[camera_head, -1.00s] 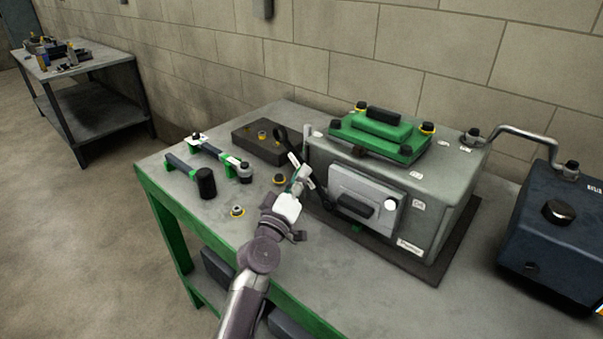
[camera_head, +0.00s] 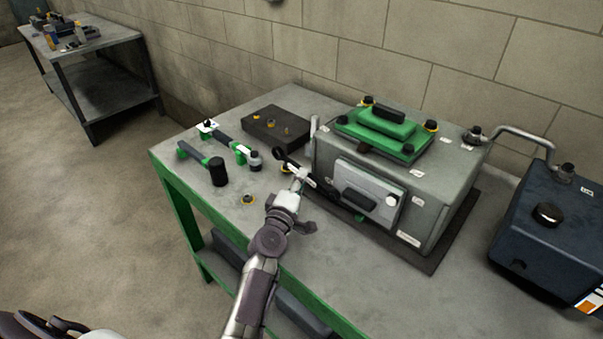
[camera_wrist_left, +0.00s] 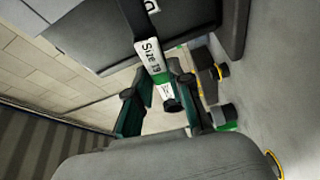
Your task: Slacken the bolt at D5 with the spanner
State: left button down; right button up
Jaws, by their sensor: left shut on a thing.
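My left gripper (camera_head: 295,184) is shut on the spanner (camera_head: 318,184), in front of the left end of the grey engine block (camera_head: 432,190). The spanner is dark, with one end up and left of the gripper and the other side reaching toward the block's front. In the left wrist view the spanner (camera_wrist_left: 151,57) carries a "Size 19" label and passes between the green fingers (camera_wrist_left: 160,105). Dark bolts, such as one on the block's right top (camera_head: 473,136), show on the engine. The small labels are unreadable, so I cannot tell which bolt is D5. My right gripper is out of view.
A black-headed mallet (camera_head: 217,172) and another green-and-dark tool (camera_head: 228,143) lie on the bench left of the gripper. A dark block (camera_head: 275,125) stands behind. A dark blue tank (camera_head: 550,235) is at the right.

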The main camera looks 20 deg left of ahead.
pick_arm(q)
jog(key=shift+s+a+r, duration=0.1)
jog(key=shift+s+a, duration=0.2)
jog(key=shift+s, duration=0.55)
jog(key=s+d+r+m+t+h+b, duration=0.1)
jog(key=d+r+m+t+h+b, duration=0.2)
jog(key=m, duration=0.9)
notch_tip(320, 180, up, 4)
jog(key=d+b, duration=0.1)
jog(key=b, duration=0.2)
jog(key=shift+s+f+h, duration=0.2)
jog(key=shift+f+h, duration=0.05)
jog(key=shift+h, duration=0.05)
jog(key=shift+d, duration=0.1)
